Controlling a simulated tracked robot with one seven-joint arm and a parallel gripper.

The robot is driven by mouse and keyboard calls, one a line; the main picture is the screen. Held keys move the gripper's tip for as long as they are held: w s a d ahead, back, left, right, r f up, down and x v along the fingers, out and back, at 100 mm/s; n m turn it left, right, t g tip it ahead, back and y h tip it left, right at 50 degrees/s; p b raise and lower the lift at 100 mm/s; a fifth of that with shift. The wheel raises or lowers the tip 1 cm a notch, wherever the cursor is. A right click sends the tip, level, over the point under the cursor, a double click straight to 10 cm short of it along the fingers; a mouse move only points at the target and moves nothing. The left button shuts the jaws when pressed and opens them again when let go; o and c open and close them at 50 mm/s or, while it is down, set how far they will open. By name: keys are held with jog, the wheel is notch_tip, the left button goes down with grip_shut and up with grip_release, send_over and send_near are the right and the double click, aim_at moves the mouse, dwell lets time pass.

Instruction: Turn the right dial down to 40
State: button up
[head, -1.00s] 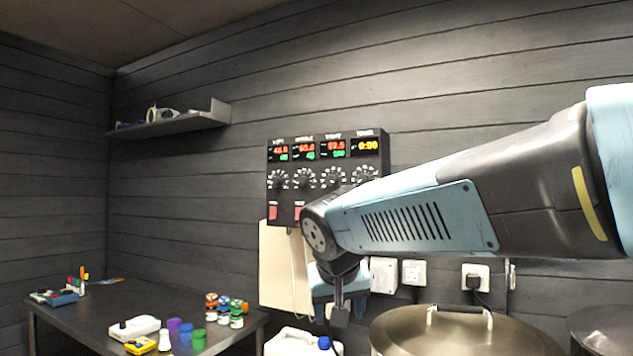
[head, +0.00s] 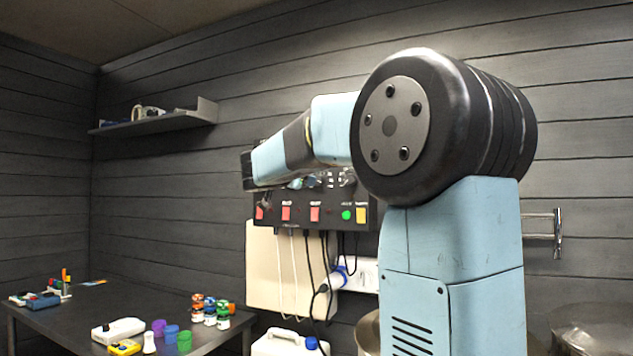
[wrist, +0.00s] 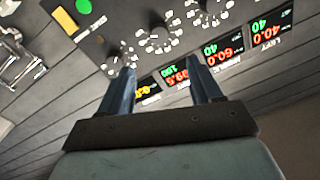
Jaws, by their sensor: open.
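The black control panel (head: 300,205) hangs on the wall; my arm covers its displays and most of its dials in the head view. The wrist view shows the panel upside down. There the right display (wrist: 182,72) seems to read 99.5 in red with a green 100. The right dial (wrist: 158,38), dark with white marks around it, lies just beyond my gripper (wrist: 160,67). My gripper is open, its two blue fingers apart and empty, pointing at the panel. I cannot make out the dial's pointer. In the head view the gripper is mostly hidden by the arm.
The middle dial (wrist: 195,15) and timer dial (wrist: 120,62) sit close on either side. Coloured switches, including a green button (wrist: 84,6), line the panel's lower edge. Cables hang below it. A table (head: 75,325) with small items stands left, a white canister (head: 285,342) below.

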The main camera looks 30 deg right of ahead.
aim_at(318, 180)
jog(key=x, duration=1.3)
jog(key=shift+w+d, duration=0.1)
jog(key=shift+d, duration=0.15)
jog(key=shift+c, duration=0.4)
jog(key=shift+a, duration=0.1)
jog(key=c, duration=1)
jog(key=shift+o, duration=0.2)
